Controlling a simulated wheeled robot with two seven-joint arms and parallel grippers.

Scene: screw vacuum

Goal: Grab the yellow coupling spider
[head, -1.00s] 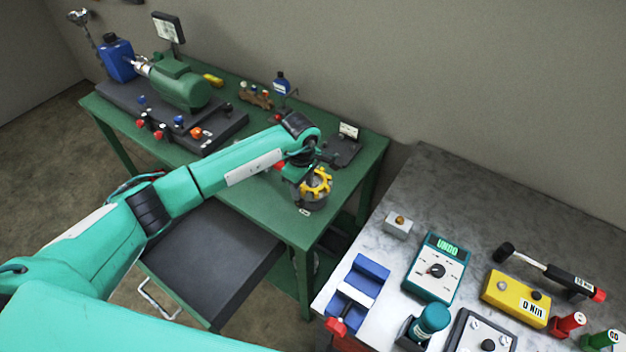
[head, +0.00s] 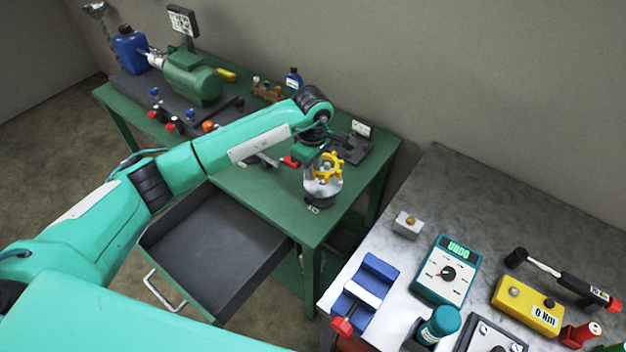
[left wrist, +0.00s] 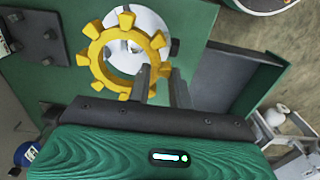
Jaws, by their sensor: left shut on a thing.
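The yellow coupling spider (head: 330,165) is a toothed ring, tilted in the head view, just above a grey round hub (head: 323,190) on the green table. It also shows in the left wrist view (left wrist: 98,60), with a pale round part behind its opening. My left gripper (head: 318,158) is shut on the spider's rim; its dark fingers show at the ring's right edge in the left wrist view (left wrist: 160,75). The head view does not show the grip clearly. My right gripper is not in view.
The green table (head: 265,185) carries a green motor (head: 192,80) at the back left and a dark plate (head: 350,148) beside my gripper. An open drawer (head: 215,240) juts out in front. A grey workbench (head: 470,200) with several instruments stands at the right.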

